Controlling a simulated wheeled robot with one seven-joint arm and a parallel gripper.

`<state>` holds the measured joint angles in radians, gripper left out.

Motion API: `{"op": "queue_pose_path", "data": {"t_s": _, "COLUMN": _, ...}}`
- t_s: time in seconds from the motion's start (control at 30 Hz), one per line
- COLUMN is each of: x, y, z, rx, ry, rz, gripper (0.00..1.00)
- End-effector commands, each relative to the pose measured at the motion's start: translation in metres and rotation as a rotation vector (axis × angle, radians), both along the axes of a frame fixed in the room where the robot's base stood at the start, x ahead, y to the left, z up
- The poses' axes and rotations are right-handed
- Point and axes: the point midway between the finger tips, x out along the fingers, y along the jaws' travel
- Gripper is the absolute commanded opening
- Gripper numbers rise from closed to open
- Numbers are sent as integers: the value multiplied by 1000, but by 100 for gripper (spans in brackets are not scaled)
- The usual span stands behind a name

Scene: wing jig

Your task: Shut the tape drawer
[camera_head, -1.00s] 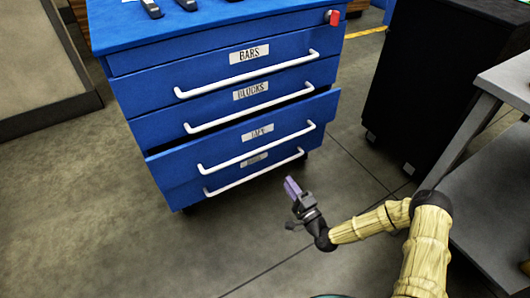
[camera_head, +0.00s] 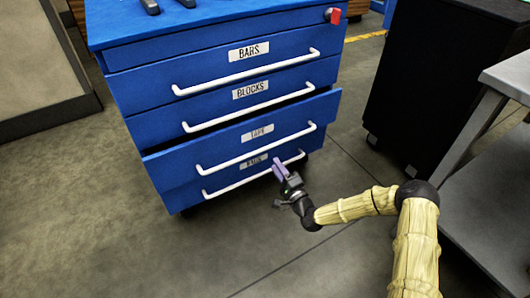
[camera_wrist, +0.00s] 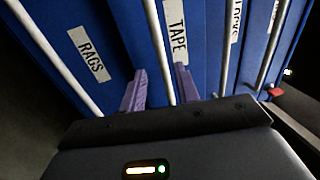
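The tape drawer (camera_head: 180,167) is the third one down in the blue cabinet and stands out from the cabinet front, with a dark gap above it. Its white bar handle (camera_head: 240,158) runs across its front, and its TAPE label shows in the wrist view (camera_wrist: 176,35). My gripper (camera_head: 279,163) is low in front of the drawer, just below that handle in the head view. In the wrist view its two purple fingers (camera_wrist: 160,88) are apart, with the tape handle (camera_wrist: 158,45) running through the gap between them. Whether they touch it I cannot tell.
Below is the RAGS drawer with its handle (camera_head: 230,184); above are the BLOCKS (camera_head: 160,120) and BARS (camera_head: 150,82) drawers, which look shut. A black cabinet (camera_head: 430,80) and a grey metal table (camera_head: 500,180) stand to the right. The floor in front is clear.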

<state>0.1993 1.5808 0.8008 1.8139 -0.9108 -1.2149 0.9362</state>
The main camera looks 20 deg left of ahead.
Motion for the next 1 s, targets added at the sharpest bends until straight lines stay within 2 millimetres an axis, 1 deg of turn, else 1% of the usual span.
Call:
{"op": "queue_pose_path", "data": {"t_s": 0.03, "x": 6, "y": 8, "z": -1, "rx": 2, "ry": -3, "rz": 1, "gripper": 32}}
{"op": "queue_pose_path", "data": {"t_s": 0.3, "x": 36, "y": 43, "z": 8, "rx": 1, "ry": -2, "rz": 0, "gripper": 32}}
{"op": "queue_pose_path", "data": {"t_s": 0.5, "x": 53, "y": 63, "z": 14, "rx": 1, "ry": -1, "rz": 1, "gripper": 32}}
{"op": "queue_pose_path", "data": {"t_s": 0.63, "x": 58, "y": 68, "z": 17, "rx": 2, "ry": 1, "rz": 0, "gripper": 32}}
{"op": "queue_pose_path", "data": {"t_s": 0.87, "x": 58, "y": 68, "z": 18, "rx": 1, "ry": 1, "rz": 0, "gripper": 32}}
{"op": "queue_pose_path", "data": {"t_s": 0.9, "x": 58, "y": 68, "z": 18, "rx": 1, "ry": 1, "rz": 0, "gripper": 28}}
{"op": "queue_pose_path", "data": {"t_s": 0.97, "x": 58, "y": 68, "z": 18, "rx": 1, "ry": 1, "rz": 0, "gripper": 16}}
{"op": "queue_pose_path", "data": {"t_s": 1.0, "x": 58, "y": 68, "z": 18, "rx": 1, "ry": 1, "rz": 0, "gripper": 8}}
